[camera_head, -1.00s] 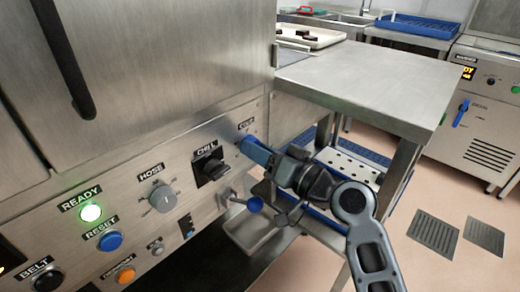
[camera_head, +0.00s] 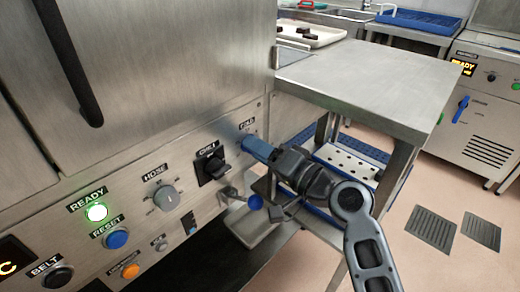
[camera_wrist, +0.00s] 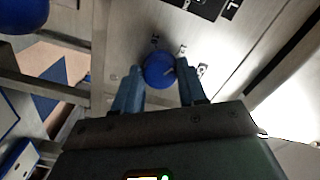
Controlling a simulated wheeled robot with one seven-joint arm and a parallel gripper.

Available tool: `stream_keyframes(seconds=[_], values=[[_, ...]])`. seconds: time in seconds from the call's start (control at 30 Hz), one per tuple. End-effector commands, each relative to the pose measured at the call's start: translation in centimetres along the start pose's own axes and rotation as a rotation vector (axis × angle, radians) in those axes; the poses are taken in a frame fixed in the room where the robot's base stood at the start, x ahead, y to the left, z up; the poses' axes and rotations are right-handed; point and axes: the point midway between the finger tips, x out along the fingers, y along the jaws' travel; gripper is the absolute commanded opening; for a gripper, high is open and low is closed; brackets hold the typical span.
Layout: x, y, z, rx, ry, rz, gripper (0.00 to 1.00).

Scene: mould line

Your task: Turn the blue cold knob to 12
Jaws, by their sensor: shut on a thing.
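The blue cold knob (camera_wrist: 159,70) shows in the wrist view as a round blue cap with a pale mark near its right edge. It sits on the steel panel between the two blue fingers of my gripper (camera_wrist: 159,88), which are shut on it. In the head view my gripper (camera_head: 250,143) reaches the panel just below the COLD label (camera_head: 247,126). The fingers hide the knob there. The number the knob points to cannot be read in either view.
Left of my gripper are the black CHILL switch (camera_head: 211,167), grey HOSE knob (camera_head: 165,198), blue RESET button (camera_head: 116,238) and lit green READY lamp (camera_head: 96,212). A blue ball-ended lever (camera_head: 255,202) stands just below my gripper. A steel table (camera_head: 370,85) is at right.

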Motion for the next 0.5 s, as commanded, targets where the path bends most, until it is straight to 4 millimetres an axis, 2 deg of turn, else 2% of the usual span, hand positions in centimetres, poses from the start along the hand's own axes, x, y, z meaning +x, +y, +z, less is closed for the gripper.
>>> stream_keyframes(seconds=[0.23, 0.27, 0.5], values=[[-0.06, 0.08, -0.06, 0.000, 0.002, 0.001, 0.11], [-0.06, 0.08, -0.06, -0.001, 0.002, 0.001, 0.43], [-0.04, 0.05, -0.04, -0.001, 0.001, 0.001, 0.66]])
